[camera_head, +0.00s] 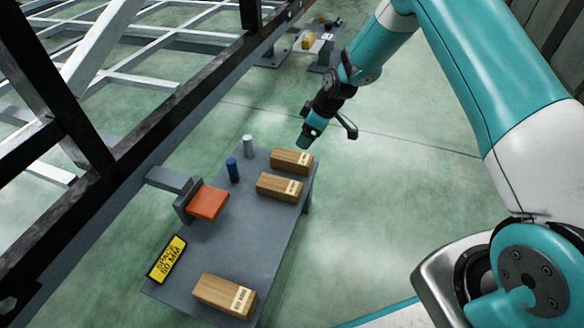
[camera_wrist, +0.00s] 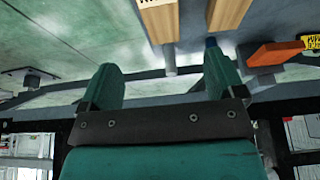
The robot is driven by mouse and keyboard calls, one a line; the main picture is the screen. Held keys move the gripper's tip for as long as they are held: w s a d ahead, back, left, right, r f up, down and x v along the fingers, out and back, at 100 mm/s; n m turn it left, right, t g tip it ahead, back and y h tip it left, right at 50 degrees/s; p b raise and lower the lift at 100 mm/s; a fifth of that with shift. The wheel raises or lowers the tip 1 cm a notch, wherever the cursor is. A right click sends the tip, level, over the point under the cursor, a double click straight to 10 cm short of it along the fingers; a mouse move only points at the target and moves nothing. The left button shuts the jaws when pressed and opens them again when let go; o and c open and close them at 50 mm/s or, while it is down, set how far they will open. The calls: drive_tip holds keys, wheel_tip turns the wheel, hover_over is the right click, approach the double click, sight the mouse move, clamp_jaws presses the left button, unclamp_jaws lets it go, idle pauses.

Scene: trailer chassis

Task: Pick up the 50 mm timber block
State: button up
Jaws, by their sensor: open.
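Three timber blocks with pale printed labels lie on a grey table (camera_head: 232,228): a far block (camera_head: 287,160), a middle block (camera_head: 276,186) and a near block (camera_head: 220,293). The label print is too small to read, so I cannot tell which is 50 mm. My gripper (camera_head: 309,132) is open and empty, apart from the blocks, above the table's far end near the far block. In the wrist view my gripper (camera_wrist: 163,74) shows two spread green fingers. Two timber blocks show there too, one at top centre (camera_wrist: 163,20) and one right of it (camera_wrist: 229,12).
A yellow "SPACE 50 MM" sign (camera_head: 167,259), an orange block (camera_head: 207,202) by a grey bracket (camera_head: 184,206), a blue cylinder (camera_head: 233,170) and a grey cylinder (camera_head: 248,146) share the table. A dark chassis beam (camera_head: 160,130) runs along its left. Open floor (camera_head: 400,200) lies right.

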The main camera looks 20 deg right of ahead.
sight(292, 156)
drive_tip(key=b+x, duration=0.3)
drive_tip(key=x, duration=0.6)
drive_tip(key=shift+f+b, duration=0.15)
drive_tip(key=shift+b, duration=0.25)
drive_tip(key=b+x, duration=0.4)
drive_tip(key=x, duration=0.1)
drive_tip(key=shift+a+f, duration=0.1)
drive_tip(key=c, duration=1.1)
